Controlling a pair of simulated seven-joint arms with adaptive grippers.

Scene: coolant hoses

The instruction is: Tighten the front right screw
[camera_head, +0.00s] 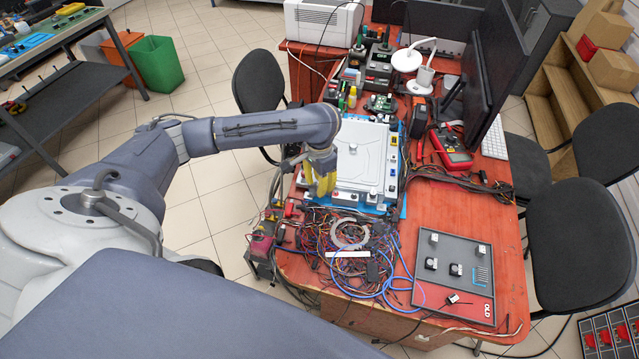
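A white box-like unit (362,152) with a raised lid sits on a blue mat (402,212) on the red-brown table. Small fittings line its front edge and right side. The front right screw is too small to make out. My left gripper (321,186) has yellow fingers and points down at the front left corner of the unit. Its fingers overlap that corner in the picture, and I cannot tell whether they touch it or how far they are apart. My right gripper is not in view.
A tangle of wires and blue hoses (345,248) covers the table in front of the unit. A grey board (455,285) with small parts lies at the front right. A red multimeter (451,148) and monitors stand to the right. Bare tabletop shows between the unit and the board.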

